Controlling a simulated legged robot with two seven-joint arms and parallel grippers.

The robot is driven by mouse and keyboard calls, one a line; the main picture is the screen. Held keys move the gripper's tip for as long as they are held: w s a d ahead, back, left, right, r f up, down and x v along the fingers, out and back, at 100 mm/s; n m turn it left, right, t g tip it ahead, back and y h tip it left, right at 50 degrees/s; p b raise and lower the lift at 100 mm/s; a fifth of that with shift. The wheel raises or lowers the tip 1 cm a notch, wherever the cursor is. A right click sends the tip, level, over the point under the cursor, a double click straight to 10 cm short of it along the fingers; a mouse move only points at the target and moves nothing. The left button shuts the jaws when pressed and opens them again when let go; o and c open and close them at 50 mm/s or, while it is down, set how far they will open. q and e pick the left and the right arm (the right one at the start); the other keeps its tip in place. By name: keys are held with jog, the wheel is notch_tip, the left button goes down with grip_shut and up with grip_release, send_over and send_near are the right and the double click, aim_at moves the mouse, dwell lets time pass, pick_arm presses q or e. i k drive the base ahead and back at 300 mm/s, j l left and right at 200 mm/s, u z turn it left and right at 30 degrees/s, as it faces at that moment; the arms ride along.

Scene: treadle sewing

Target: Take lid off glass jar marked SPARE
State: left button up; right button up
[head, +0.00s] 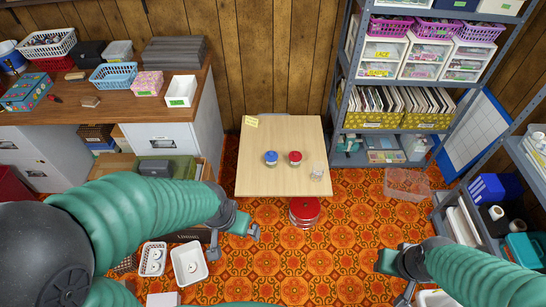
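Two small jars stand side by side on the light wooden table (255,184). One has a blue lid (271,157) and the other has a red lid (295,156). A clear glass vessel (317,172) stands near the table's right edge. No SPARE marking is readable from here, so I cannot tell which jar bears it. My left gripper (235,238) is open and empty, in front of the table's front left corner. My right gripper (395,277) is open and empty over the floor, right of and well short of the table. Neither touches a jar.
A yellow note (251,121) lies at the table's back left corner. A red round stool (304,210) stands at the table's front edge. A loaded workbench (130,104) is at left, grey shelving (341,101) at back right. White baskets (189,264) sit low by my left arm.

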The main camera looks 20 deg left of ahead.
aim_at(271, 156)
jog(key=i+j+z, duration=0.25)
jog(key=i+j, duration=0.2)
jog(key=i, duration=0.3)
jog(key=i+j+z, duration=0.25)
jog(key=i+j, duration=0.35)
jog(key=i, duration=0.1)
